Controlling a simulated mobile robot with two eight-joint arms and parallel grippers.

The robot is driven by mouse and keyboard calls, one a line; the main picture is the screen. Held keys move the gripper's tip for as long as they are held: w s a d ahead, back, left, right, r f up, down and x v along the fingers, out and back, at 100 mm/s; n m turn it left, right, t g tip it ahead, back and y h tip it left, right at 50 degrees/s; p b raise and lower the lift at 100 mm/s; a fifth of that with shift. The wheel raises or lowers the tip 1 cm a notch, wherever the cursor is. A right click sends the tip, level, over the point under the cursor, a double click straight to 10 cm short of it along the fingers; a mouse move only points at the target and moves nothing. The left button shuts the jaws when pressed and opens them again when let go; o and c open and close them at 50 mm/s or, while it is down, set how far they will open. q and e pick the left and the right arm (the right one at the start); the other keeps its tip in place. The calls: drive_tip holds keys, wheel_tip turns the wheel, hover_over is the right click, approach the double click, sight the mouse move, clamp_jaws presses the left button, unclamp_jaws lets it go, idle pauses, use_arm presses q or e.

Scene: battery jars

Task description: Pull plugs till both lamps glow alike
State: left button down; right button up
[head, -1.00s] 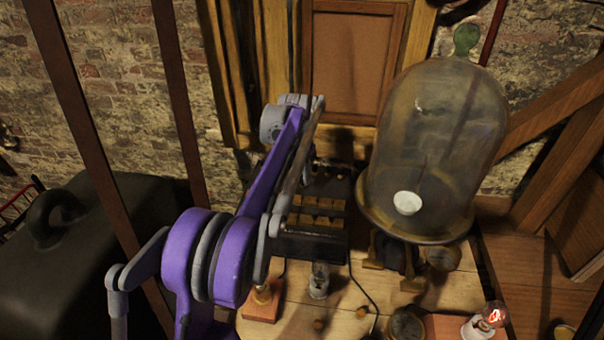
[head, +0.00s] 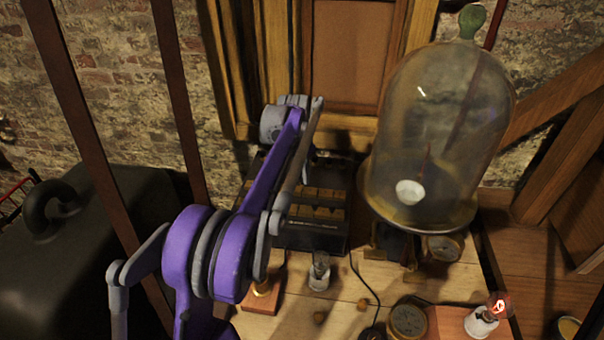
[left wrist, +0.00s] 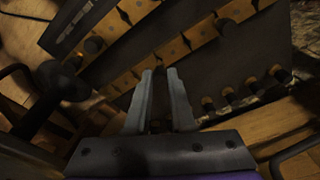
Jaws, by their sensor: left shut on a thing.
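A dark plug box (head: 312,238) with rows of brass blocks stands at the back of the bench, partly hidden by my left arm. In the left wrist view, the brass bars (left wrist: 198,33) carry dark round plugs (left wrist: 227,27). My left gripper (left wrist: 160,72) is over the box, its fingers slightly apart and shut on a plug that is mostly hidden between them. One lamp (head: 319,272) in front of the box looks clear, with no clear glow. The other lamp (head: 497,306), at the lower right, glows red. My right gripper is not in view.
A tall glass bell jar (head: 440,130) stands close to the right of the box. Round brass dials (head: 407,320) and small loose pieces (head: 362,305) lie on the bench. A dark cable runs from the box. A large black case (head: 90,250) is at left.

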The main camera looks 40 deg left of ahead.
use_arm(q)
drive_tip(key=shift+f+b, duration=0.3)
drive_tip(key=shift+f, duration=0.8)
idle(0.7)
drive_tip(key=c, duration=0.7)
unclamp_jaws()
wheel_tip(320, 180, up, 11)
drive_tip(key=s, duration=0.1)
drive_tip(key=s+d+t+p, duration=0.15)
drive_tip(key=s+d, duration=0.25)
drive_tip(key=d, duration=0.5)
drive_tip(key=s+d+f, duration=0.4)
drive_tip(key=s+d, duration=0.1)
drive_tip(key=s, duration=0.2)
drive_tip(key=s+d+f+t+p, duration=0.1)
drive_tip(key=s+d+f, duration=0.4)
drive_tip(key=s, duration=0.2)
drive_tip(key=s+d+f+t, duration=0.1)
drive_tip(key=s+d+f, duration=0.4)
drive_tip(key=s+d, duration=0.1)
drive_tip(key=shift+s+f+t, duration=0.25)
drive_tip(key=shift+s, duration=0.25)
